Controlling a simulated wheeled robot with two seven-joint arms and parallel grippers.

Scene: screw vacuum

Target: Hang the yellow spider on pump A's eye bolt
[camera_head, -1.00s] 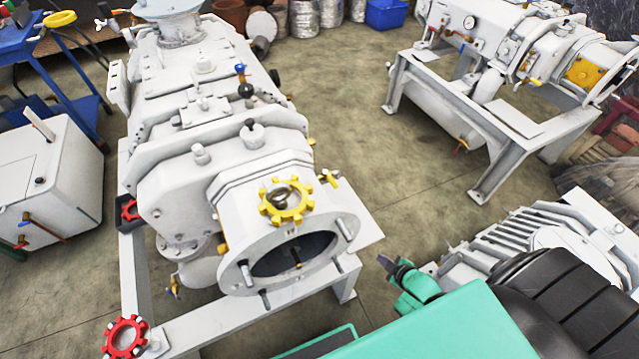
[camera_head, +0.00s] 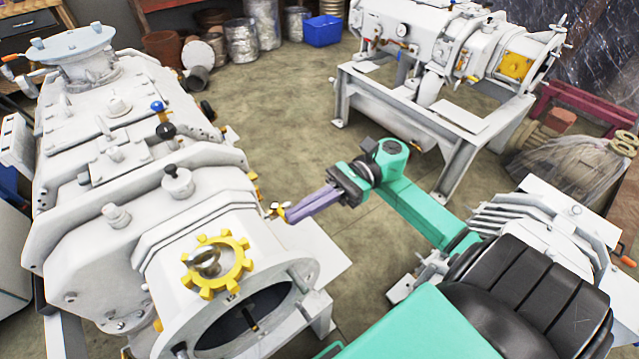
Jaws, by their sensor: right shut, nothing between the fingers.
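The yellow spider (camera_head: 240,262), a toothed ring, sits on top of the front end of the near grey pump (camera_head: 120,178), just behind its round flange. It lies around the metal eye bolt (camera_head: 205,262), whose loop stands up inside the ring. My right gripper (camera_head: 290,214) has purple fingers, shut and empty. It points left at the pump's right side, right of and beyond the spider and apart from it. Its fingertips overlap a small yellow-handled valve (camera_head: 276,210) in the picture; I cannot tell whether they touch. My left gripper is not in view.
A second pump (camera_head: 440,45) stands on a grey frame at the back right. A blue bin (camera_head: 323,31) and several metal drums stand at the back. The floor between the pumps is clear.

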